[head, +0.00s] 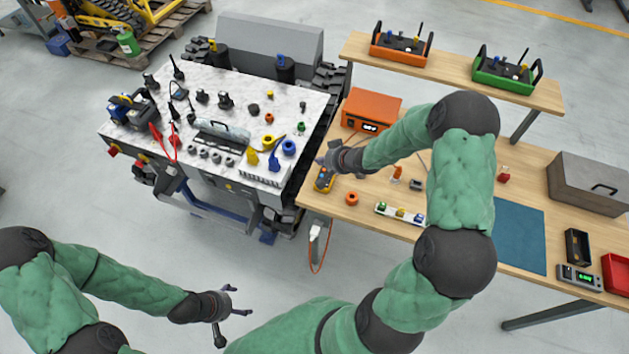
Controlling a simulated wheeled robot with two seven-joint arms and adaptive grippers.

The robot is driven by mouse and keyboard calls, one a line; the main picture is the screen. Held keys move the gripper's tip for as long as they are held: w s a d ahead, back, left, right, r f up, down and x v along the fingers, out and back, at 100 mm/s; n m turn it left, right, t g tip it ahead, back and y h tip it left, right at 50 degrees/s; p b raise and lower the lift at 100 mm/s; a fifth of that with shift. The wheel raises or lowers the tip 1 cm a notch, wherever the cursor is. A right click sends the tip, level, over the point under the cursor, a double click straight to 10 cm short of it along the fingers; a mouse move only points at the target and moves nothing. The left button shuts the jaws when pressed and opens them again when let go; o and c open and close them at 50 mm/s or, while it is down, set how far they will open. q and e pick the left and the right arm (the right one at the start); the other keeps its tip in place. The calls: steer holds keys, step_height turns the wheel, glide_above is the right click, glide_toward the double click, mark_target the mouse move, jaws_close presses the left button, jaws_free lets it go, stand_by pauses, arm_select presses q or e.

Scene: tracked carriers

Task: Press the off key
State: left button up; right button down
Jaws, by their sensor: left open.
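My left gripper (241,300) is open and empty over the floor at the lower left, well away from the bench.
An orange box with a display (372,107) stands behind my right gripper. An orange ring (352,198) and a white strip with coloured parts (400,213) lie near the device. A marble-topped cart (215,85) crowded with parts stands to the left. A blue mat (518,235) lies further right.

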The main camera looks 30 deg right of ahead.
steer(key=shift+d, duration=0.1)
steer(key=shift+f, duration=0.15)
step_height(320, 180, down, 7)
steer(key=b, duration=0.7)
steer(key=shift+f+b, duration=0.15)
steer(key=shift+b, duration=0.2)
steer(key=shift+f+b, duration=0.4)
steer(key=shift+f, duration=0.25)
steer(key=shift+f, duration=0.15)
stand_by(0.5)
steer(key=shift+f, duration=0.25)
